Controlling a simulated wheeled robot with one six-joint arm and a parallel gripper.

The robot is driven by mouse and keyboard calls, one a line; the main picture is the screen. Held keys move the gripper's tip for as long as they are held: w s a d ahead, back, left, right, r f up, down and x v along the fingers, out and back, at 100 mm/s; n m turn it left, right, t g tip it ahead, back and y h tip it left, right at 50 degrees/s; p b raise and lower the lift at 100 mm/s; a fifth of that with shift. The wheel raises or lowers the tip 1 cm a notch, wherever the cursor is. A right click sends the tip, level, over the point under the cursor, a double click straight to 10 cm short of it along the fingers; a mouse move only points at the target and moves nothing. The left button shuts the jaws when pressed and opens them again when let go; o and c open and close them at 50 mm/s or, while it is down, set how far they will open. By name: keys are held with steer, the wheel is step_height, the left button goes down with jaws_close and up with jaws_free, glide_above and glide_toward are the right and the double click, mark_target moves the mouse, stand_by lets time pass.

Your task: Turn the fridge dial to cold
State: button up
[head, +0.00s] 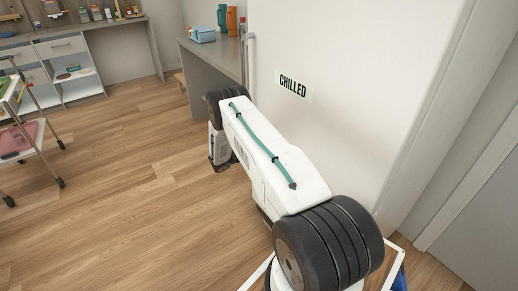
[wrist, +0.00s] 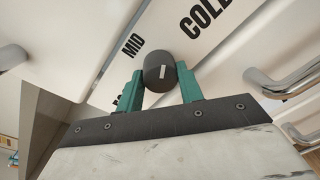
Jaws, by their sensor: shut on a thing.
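The dial (wrist: 159,60) is a dark round knob with a short white mark on its face, on the white fridge front in the wrist view. The MID label (wrist: 132,45) is up and left of it and the COLD label (wrist: 205,20) up and right, cut by the picture edge. The white mark runs roughly up and down; which label it points to is hard to tell. My gripper (wrist: 160,82) is shut on the dial, one green finger on each side. In the head view the white fridge (head: 350,70) bears a CHILLED sign; my arm hides the dial and fingers.
Metal bar handles (wrist: 283,85) are right of the dial. A grey counter (head: 212,60) with a blue box and bottles stands beyond the fridge. A cart (head: 25,140) and a shelf unit (head: 70,60) are at left. The wooden floor (head: 120,200) between is clear.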

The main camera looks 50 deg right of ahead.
steer(key=shift+m, duration=0.3)
steer(key=o, duration=1)
steer(key=v, duration=0.8)
